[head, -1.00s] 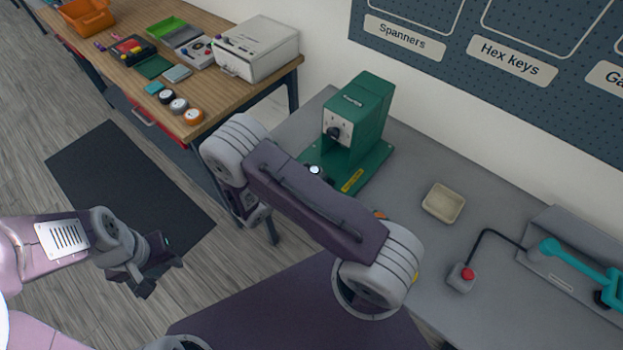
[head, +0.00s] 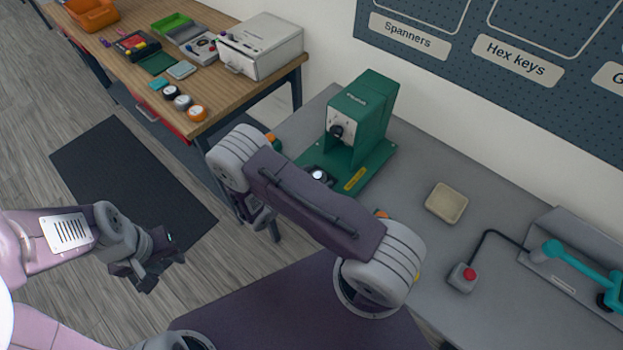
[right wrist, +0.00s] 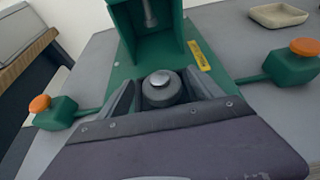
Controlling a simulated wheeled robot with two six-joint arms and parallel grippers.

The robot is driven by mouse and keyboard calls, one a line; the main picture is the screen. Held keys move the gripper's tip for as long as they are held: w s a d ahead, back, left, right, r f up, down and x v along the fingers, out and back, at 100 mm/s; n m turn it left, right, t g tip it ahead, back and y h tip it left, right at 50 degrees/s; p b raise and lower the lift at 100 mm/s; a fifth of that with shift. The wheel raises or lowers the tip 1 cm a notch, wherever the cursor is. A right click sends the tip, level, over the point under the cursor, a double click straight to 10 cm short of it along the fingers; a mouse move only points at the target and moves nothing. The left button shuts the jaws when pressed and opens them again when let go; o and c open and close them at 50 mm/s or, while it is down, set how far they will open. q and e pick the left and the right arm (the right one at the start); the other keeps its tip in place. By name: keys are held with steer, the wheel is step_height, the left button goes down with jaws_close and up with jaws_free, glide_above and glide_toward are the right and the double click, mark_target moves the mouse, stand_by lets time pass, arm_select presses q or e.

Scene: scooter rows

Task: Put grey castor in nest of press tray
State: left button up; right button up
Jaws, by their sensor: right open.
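The green press (head: 358,125) stands on the grey bench, with its flat green base, the tray (head: 372,172), in front. A round dark-grey piece with a shiny pale top, seemingly the grey castor (right wrist: 162,90), is upright at the tray's front. It also shows in the head view (head: 318,175). The nest under it is hidden. My right gripper (right wrist: 160,80) is open, one finger on each side of the castor; I cannot tell whether they touch it. In the head view my arm hides most of that gripper. My left gripper (head: 160,272) hangs over the floor, away from everything.
Orange-topped green buttons (right wrist: 40,104) and (right wrist: 304,47) flank the press. A beige dish (head: 446,203) and a red-button box (head: 462,277) are to the right. The wooden bench (head: 225,105) holds several round pieces (head: 183,103), bins and a white box (head: 262,45).

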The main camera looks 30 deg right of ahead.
steer(key=b+v, duration=0.2)
steer(key=v, duration=1)
steer(key=s+d+r+m+g+y, duration=0.1)
steer(key=s+r+m+g+y, duration=0.1)
steer(key=m+y, duration=0.4)
steer(key=s+d+r+m+g+y, duration=0.1)
steer(key=s+r+m+y, duration=0.4)
steer(key=m, duration=1.1)
steer(key=shift+s+d+m+g+y, duration=0.4)
steer(key=shift+s+d+y, duration=0.35)
steer(key=shift+y, duration=0.15)
steer(key=shift+d+r, duration=0.1)
